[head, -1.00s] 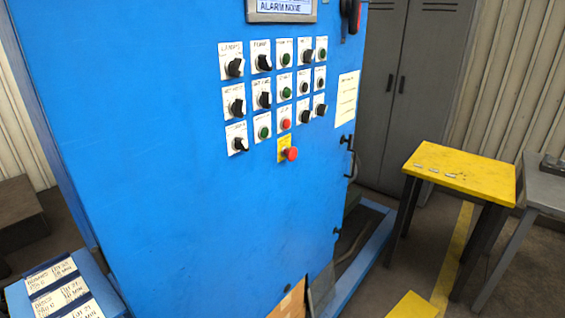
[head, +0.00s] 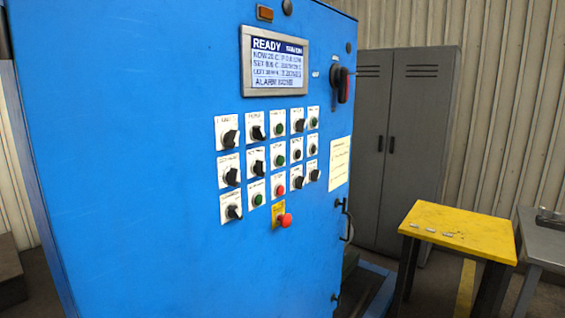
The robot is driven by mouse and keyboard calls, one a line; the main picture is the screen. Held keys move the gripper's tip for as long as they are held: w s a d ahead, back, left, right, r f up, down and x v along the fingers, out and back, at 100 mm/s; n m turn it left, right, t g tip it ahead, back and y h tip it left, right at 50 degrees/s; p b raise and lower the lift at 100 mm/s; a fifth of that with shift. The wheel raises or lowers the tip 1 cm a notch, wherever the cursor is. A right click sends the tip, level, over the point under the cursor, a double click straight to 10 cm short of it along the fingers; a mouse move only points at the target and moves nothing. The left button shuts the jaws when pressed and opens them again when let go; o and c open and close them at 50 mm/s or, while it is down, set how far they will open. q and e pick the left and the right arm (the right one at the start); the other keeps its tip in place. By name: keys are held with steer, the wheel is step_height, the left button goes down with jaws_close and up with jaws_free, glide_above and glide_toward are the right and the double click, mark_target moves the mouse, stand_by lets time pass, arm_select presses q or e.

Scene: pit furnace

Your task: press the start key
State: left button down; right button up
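A blue control cabinet (head: 130,180) fills the left and middle of the head view. Its panel has rows of black rotary switches and round push buttons under small white labels. Several buttons are green, such as the one in the top row (head: 278,131) and the one in the bottom row (head: 257,199). A red button (head: 280,190) sits above a red mushroom button (head: 285,220) on a yellow plate. The labels are too small to read, so I cannot tell which is the start key. The screen (head: 276,62) shows READY. Neither gripper is in view.
A red-and-black handle switch (head: 342,84) and a door handle (head: 347,220) stick out at the cabinet's right edge. A yellow table (head: 460,220) with small pieces on it, a grey table (head: 545,240) and a grey locker (head: 405,140) stand to the right.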

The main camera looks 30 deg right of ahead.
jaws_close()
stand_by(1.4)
